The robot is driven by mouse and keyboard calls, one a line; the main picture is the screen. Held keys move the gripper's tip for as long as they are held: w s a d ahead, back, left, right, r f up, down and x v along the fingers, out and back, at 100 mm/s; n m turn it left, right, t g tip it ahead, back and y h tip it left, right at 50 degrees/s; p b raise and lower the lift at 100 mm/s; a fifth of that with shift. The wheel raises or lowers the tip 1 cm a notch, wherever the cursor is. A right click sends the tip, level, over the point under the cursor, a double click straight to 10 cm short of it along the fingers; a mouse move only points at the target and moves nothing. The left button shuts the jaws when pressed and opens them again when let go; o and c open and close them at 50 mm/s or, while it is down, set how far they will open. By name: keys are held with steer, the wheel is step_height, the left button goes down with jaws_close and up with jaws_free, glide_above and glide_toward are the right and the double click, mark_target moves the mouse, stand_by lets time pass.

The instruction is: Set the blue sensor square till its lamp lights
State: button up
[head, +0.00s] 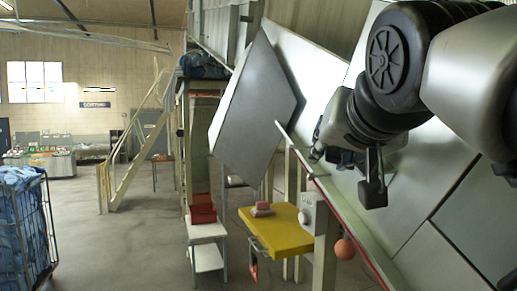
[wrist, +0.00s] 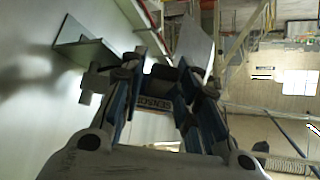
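A small bluish patch shows behind my gripper in the head view, too small to identify. My gripper (head: 346,165) is at the upper right of the head view, in front of pale slanted panels. In the wrist view my gripper (wrist: 165,75) has its two fingers spread apart, with a dark block visible between them. I cannot tell whether that block is part of the gripper. I see nothing clearly held.
A large grey panel (head: 253,105) stands left of my gripper. A blue-filled cage cart (head: 24,225) stands far left. The floor between is clear.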

jaws_close()
stand_by(0.5)
